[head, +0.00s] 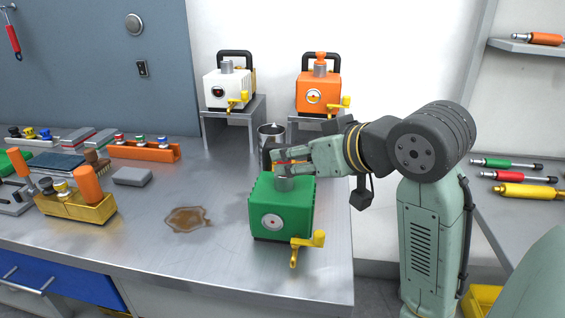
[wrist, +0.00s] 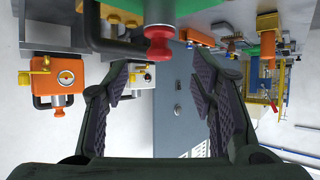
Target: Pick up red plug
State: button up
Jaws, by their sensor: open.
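The red plug (wrist: 158,46) sits on the grey neck of the green box (head: 283,208), beside its black handle (wrist: 102,35). In the head view only a little of the plug's red shows between my fingers. My gripper (head: 282,161) is just above the green box, around the top of its neck. In the wrist view my gripper (wrist: 166,80) is open, with its two fingers spread wide. The plug is near the upper middle of that view, between the lines of the fingers. I cannot tell whether either finger touches it.
A white box (head: 229,90) and an orange box (head: 318,91) stand on raised stands behind. A metal cup (head: 271,133) is behind the green box. A brown spill (head: 188,219) lies to its left. An orange rack (head: 143,151) holds small coloured plugs. The front middle of the bench is clear.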

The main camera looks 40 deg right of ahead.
jog(key=p+x, duration=0.1)
jog(key=x, duration=0.4)
jog(key=shift+w+f+p, duration=0.15)
jog(key=shift+w+p, duration=0.15)
jog(key=shift+p, duration=0.05)
jog(key=shift+c, duration=0.2)
jog(key=c, duration=1)
jog(key=shift+c, duration=0.2)
